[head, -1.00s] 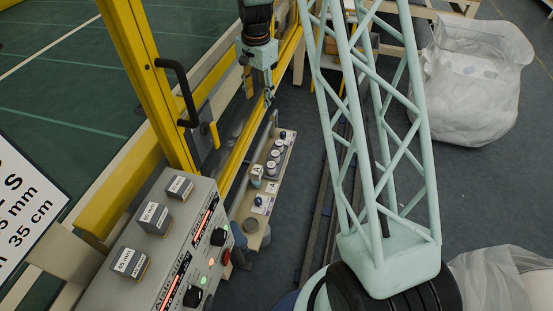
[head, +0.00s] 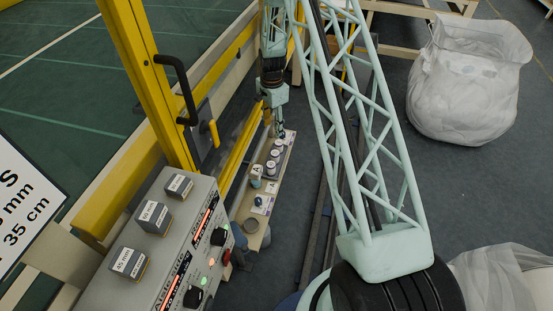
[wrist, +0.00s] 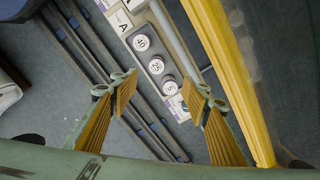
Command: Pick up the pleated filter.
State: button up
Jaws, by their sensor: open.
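My gripper (head: 279,130) is open and empty over the far end of a narrow beige tray (head: 240,236). In the wrist view its two ribbed orange fingers (wrist: 160,89) stand apart, with the canister marked 5 (wrist: 170,87) between and beyond the tips. Canisters marked 25 (wrist: 156,66) and 40 (wrist: 141,43) stand in a row with it; they also show in the head view (head: 270,167). A white card (wrist: 178,109) lies past the row, partly hidden by a finger. I cannot tell which item is the pleated filter; no pleats are clear.
A yellow rail (wrist: 226,60) runs close beside the tray and gripper. A grey control box (head: 160,245) with small blocks on top stands at the near left. A small cup-like item (head: 257,173) stands on the tray's near part. A wadding bag (head: 468,85) stands at right.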

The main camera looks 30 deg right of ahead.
jog(key=m, duration=0.1)
send_over(276, 153)
notch_tip(276, 153, down, 6)
jog(key=shift+w+d+f, duration=0.15)
jog(key=shift+d, duration=0.05)
jog(key=shift+f, duration=0.15)
jog(key=shift+f+b, duration=0.85)
jog(key=shift+f, duration=3.3)
jog(key=shift+f, duration=0.1)
jog(key=shift+a+f+b, duration=0.15)
jog(key=shift+f+b, duration=0.25)
jog(key=shift+f, duration=0.85)
jog(key=shift+a+f+b, duration=0.1)
jog(key=shift+f+b, duration=0.25)
jog(key=shift+f, duration=0.9)
jog(key=c, duration=1)
